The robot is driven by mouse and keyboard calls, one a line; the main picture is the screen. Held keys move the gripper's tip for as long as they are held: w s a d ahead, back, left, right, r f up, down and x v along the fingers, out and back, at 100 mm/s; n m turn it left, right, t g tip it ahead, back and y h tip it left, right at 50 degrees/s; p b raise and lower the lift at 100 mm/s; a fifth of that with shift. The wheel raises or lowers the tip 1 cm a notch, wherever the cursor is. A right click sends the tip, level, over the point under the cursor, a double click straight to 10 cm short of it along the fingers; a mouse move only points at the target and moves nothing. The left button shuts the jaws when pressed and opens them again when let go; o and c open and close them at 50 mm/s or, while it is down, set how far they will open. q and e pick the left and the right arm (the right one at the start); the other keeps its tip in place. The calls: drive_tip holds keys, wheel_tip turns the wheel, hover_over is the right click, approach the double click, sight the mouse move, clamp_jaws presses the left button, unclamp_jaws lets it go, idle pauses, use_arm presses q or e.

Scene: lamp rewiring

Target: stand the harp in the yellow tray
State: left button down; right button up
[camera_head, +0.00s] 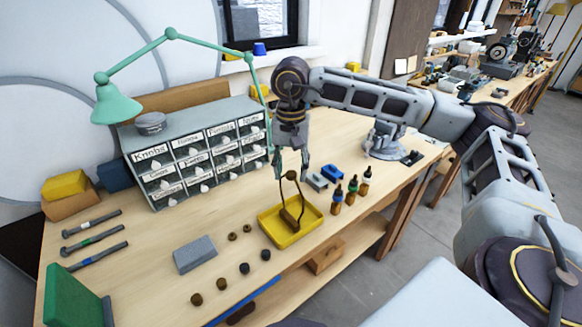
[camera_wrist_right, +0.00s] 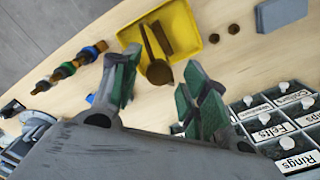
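The harp (camera_head: 298,191), a dark bronze wire loop with a round knob on top and a brown part at its foot, stands roughly upright inside the yellow tray (camera_head: 311,229). In the right wrist view the harp (camera_wrist_right: 158,72) is seen from above, its knob toward the camera and the yellow tray (camera_wrist_right: 205,20) behind it. My right gripper (camera_head: 292,174) points down over the tray. Its fingers are spread, with the knob appearing between or just below the tips; I see no contact. In the wrist view the open gripper (camera_wrist_right: 160,85) shows green finger pads. My left gripper is not in view.
A labelled drawer cabinet (camera_head: 180,140) and a green lamp (camera_head: 117,104) stand behind on the left. Several dropper bottles (camera_head: 351,190) stand right of the tray. A grey block (camera_head: 195,254) and small round parts (camera_head: 196,299) lie to the left and front.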

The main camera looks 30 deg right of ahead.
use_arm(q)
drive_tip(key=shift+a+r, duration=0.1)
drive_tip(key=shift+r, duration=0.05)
use_arm(e)
drive_tip(key=shift+r, duration=0.1)
drive_tip(key=shift+r, duration=0.55)
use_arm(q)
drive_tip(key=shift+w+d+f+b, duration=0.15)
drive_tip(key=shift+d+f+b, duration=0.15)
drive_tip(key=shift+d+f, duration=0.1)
use_arm(e)
wheel_tip(320, 180, up, 11)
idle(0.4)
